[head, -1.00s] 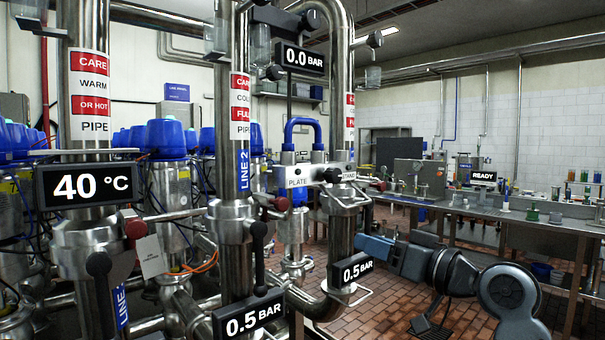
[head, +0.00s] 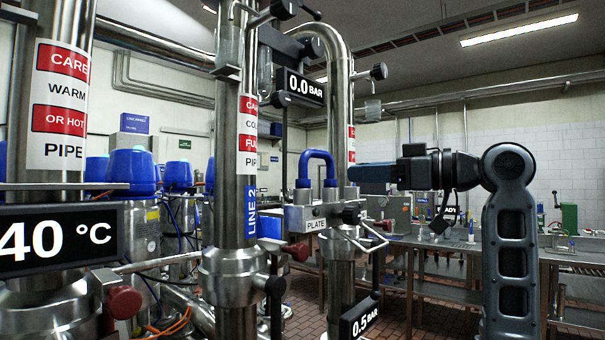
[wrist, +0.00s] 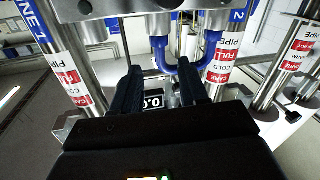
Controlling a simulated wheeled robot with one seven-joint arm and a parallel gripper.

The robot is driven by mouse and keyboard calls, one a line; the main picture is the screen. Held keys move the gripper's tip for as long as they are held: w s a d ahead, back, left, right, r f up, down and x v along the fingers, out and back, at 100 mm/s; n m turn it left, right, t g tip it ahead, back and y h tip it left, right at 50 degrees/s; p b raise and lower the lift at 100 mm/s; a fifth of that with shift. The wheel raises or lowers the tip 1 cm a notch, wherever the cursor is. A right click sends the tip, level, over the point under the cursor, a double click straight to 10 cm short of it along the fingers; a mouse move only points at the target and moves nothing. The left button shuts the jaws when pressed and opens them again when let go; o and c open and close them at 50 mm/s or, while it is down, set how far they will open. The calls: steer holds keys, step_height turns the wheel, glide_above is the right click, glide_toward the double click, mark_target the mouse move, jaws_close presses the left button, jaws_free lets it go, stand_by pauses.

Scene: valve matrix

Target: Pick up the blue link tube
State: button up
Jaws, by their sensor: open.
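The blue link tube (head: 316,154) is an upside-down U standing in the steel block marked PLATE (head: 312,219), between the tall pipes in the head view. In the wrist view the tube (wrist: 159,52) appears the other way up, beyond my fingers and slightly right of centre. My gripper (head: 352,179) is just right of the tube in the head view, roughly level with its legs. In the wrist view my gripper (wrist: 163,72) has its two dark fingers apart with nothing held between them. The tube looks clear of the fingers; exact depth is hard to tell.
The LINE 2 pipe (head: 237,160) stands left of the tube, and a curved steel pipe (head: 338,110) rises behind it. A 0.0 BAR display (head: 305,87) hangs above. Valve handles (head: 378,222) jut out below. A steel bench (head: 450,245) is at right.

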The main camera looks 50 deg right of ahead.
mark_target(331, 179)
steer(key=x, duration=0.2)
steer(key=p+x, duration=0.1)
steer(key=x, duration=0.3)
steer(key=shift+w+a+r+p, duration=0.2)
steer(key=shift+w+r+p, duration=0.1)
steer(key=shift+p, duration=0.1)
steer(key=shift+w, duration=0.3)
steer(key=shift+c, duration=0.3)
jaws_close()
